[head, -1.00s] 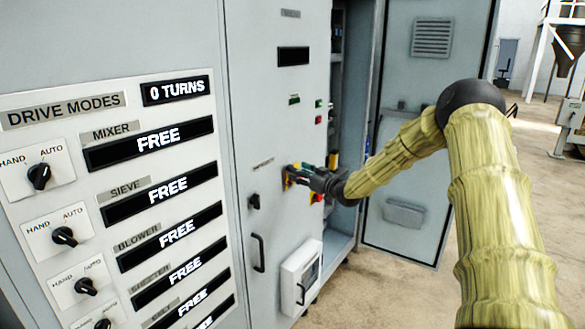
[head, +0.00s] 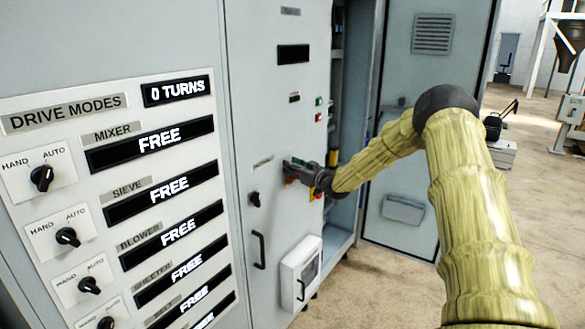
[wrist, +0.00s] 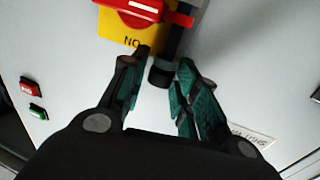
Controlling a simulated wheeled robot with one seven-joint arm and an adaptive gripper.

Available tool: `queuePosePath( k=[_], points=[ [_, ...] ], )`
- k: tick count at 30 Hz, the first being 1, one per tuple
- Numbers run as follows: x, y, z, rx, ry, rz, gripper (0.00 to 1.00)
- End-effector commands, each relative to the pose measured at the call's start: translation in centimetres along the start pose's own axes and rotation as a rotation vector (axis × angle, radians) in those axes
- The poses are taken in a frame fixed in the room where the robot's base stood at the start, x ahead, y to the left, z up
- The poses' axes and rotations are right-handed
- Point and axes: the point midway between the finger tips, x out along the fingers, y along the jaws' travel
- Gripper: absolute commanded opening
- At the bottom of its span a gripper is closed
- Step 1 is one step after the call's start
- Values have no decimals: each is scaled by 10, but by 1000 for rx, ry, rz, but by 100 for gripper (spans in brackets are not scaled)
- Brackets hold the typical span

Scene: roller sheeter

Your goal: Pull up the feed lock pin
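My gripper (head: 302,172) is at the front of the grey cabinet, beside the red and yellow switch. In the wrist view my gripper (wrist: 163,62) is open, with its teal-padded fingers apart. A dark upright rod with a black end (wrist: 160,75) shows at the fingertips, between the two fingers and seemingly untouched. I cannot tell for sure that it is the feed lock pin. A red rotary handle (wrist: 143,12) on a yellow plate (wrist: 117,30) sits beside it. In the head view my gripper hides the rod.
The drive modes panel (head: 112,143) is at left. A black door handle (head: 258,250) and a white box (head: 301,272) stick out below my gripper. An open cabinet door (head: 405,165) stands at right. Red and green buttons (wrist: 37,112) show in the wrist view.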

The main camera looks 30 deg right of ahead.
Motion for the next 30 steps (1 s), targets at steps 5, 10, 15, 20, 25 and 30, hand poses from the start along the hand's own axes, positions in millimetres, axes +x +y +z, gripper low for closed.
queuePosePath(
  k=[5, 10, 15, 20, 25, 30],
  points=[
    [0, 0, 0, 0, 0, 0, 0],
    [0, 1, -2, 0, 1, 1, 0],
    [0, 0, -16, -2, 3, 0, 0],
    [0, 1, -39, -2, 4, 1, 0],
    [0, 1, -56, -1, 2, 1, 0],
    [0, 1, -59, 0, 3, 2, 0]
  ],
)
